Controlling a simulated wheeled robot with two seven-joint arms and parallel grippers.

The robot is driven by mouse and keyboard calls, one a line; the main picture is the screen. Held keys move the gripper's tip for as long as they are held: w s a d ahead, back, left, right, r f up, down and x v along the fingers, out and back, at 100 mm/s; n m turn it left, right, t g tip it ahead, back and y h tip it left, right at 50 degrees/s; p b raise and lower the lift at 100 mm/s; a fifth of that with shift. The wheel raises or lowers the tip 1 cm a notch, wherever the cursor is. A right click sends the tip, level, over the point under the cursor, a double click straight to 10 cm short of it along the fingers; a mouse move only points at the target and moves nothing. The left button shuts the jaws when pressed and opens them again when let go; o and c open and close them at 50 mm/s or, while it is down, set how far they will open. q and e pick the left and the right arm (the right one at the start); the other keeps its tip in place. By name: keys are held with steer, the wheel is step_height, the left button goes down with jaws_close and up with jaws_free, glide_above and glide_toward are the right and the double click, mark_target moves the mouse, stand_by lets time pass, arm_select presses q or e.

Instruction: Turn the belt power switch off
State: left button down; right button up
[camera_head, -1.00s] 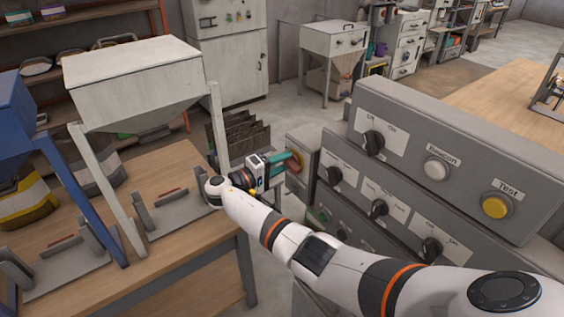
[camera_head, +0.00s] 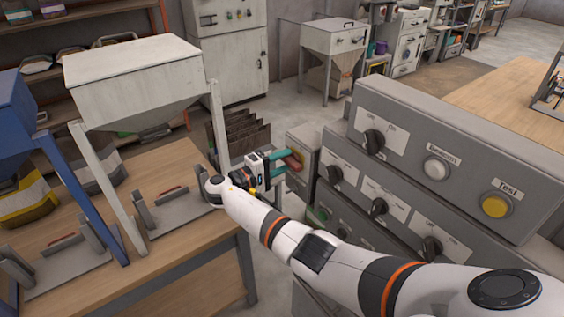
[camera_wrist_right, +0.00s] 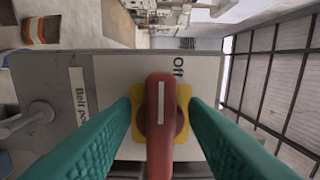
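The belt power switch (camera_wrist_right: 160,128) is a red rotary handle with a white stripe on a yellow plate (camera_wrist_right: 184,98). In the right wrist view the handle runs up and down the picture, with an "Off" label (camera_wrist_right: 178,66) above and slightly right of its far end. A partly hidden "Belt po..." label (camera_wrist_right: 79,96) is to the left. My right gripper (camera_wrist_right: 161,104) has its teal fingers on both sides of the handle, with gaps showing. In the head view the right gripper (camera_head: 288,161) is at the small grey switch box (camera_head: 302,141). My left gripper is out of view.
A grey control console (camera_head: 455,125) with several black knobs, a white button and a yellow button (camera_head: 495,206) stands right of the switch box. A wooden table (camera_head: 180,235) with a white hopper (camera_head: 140,80) is at left. Floor shows beyond the box.

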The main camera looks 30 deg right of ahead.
steer(key=shift+a, duration=0.1)
steer(key=shift+a+f, duration=0.15)
steer(key=shift+a, duration=0.15)
steer(key=s+a+b, duration=0.1)
steer(key=a+b, duration=0.4)
steer(key=a, duration=0.6)
steer(key=shift+a, duration=0.1)
